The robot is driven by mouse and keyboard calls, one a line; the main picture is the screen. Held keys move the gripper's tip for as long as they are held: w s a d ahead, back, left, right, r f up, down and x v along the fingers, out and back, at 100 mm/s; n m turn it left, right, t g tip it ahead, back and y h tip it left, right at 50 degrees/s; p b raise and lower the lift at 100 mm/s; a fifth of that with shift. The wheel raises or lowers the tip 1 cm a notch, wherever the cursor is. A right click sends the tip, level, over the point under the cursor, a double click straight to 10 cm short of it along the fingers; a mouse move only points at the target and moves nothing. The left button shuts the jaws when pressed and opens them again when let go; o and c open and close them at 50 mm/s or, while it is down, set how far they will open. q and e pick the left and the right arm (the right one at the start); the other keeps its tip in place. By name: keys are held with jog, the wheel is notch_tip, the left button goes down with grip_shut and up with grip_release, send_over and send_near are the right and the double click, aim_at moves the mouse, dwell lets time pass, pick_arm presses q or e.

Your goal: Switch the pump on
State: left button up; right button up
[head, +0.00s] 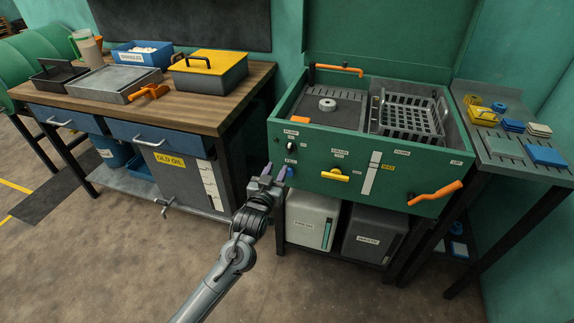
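The green washing cabinet (375,160) stands at the centre right with its lid raised. At the left of its front panel is a small white label (291,132) that seems to read PUMP. A small dark switch (291,145) sits just under it; its setting is too small to tell. My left gripper (275,172) is in front of the panel's lower left corner, below the switch and close to the blue knob. Its fingers are apart with nothing seen between them. Whether it touches the knob is unclear. My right gripper is out of view.
The panel also carries a yellow handle (335,175) and an orange lever (435,193). A wire basket (410,116) sits in the cabinet. Containers (312,220) stand below. A wooden bench (205,118) is at left, a side table (500,150) at right. The floor in front is clear.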

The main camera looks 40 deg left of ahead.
aim_at(289, 147)
pick_arm(q)
jog(key=b+x, duration=0.5)
jog(key=x, duration=0.6)
jog(key=shift+w, duration=0.1)
grip_shut()
